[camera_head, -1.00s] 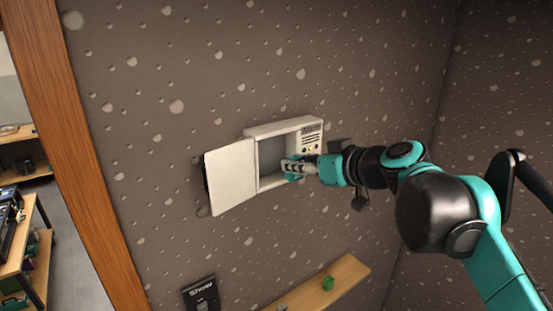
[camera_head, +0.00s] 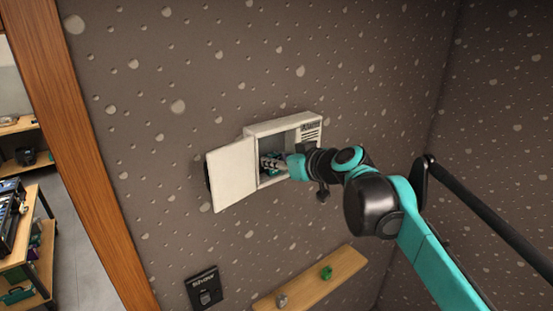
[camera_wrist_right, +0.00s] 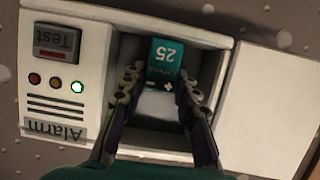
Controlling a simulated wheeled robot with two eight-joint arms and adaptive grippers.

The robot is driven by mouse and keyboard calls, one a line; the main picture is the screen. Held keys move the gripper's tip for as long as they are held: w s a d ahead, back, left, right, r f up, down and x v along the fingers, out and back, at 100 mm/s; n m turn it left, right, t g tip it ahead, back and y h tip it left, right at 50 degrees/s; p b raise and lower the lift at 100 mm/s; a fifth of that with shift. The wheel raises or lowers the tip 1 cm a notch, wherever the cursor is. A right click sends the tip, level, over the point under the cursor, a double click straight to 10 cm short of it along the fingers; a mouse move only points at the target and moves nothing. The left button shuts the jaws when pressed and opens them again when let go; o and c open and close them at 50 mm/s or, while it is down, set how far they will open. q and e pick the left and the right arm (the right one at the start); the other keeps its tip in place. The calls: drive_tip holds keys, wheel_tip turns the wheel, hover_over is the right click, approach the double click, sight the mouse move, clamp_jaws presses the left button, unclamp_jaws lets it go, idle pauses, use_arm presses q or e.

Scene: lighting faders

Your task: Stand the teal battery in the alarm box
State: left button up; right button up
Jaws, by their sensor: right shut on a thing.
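The white alarm box (camera_head: 285,127) is on the wall with its door (camera_head: 231,175) swung open to the left. In the right wrist view the box (camera_wrist_right: 75,135) shows its open compartment, and the door (camera_wrist_right: 270,105) is at the right. My right gripper (camera_head: 268,162) reaches into the compartment; its fingers (camera_wrist_right: 160,80) also show in the wrist view. They are shut on the teal battery (camera_wrist_right: 166,55), one on each side. My left gripper is not in view.
The box front has a Test button (camera_wrist_right: 58,42), several small lamps with one lit green (camera_wrist_right: 77,87), and slots. A wooden shelf (camera_head: 305,285) with a green object (camera_head: 326,273) is below. A dark switch plate (camera_head: 203,288) is at lower left.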

drive_tip(key=o, duration=1.2)
drive_tip(key=shift+f, duration=0.15)
drive_tip(key=shift+c, duration=0.2)
drive_tip(key=shift+r, duration=0.25)
drive_tip(key=shift+s+d, duration=0.25)
drive_tip(key=b+v, duration=0.2)
drive_tip(key=v, duration=0.9)
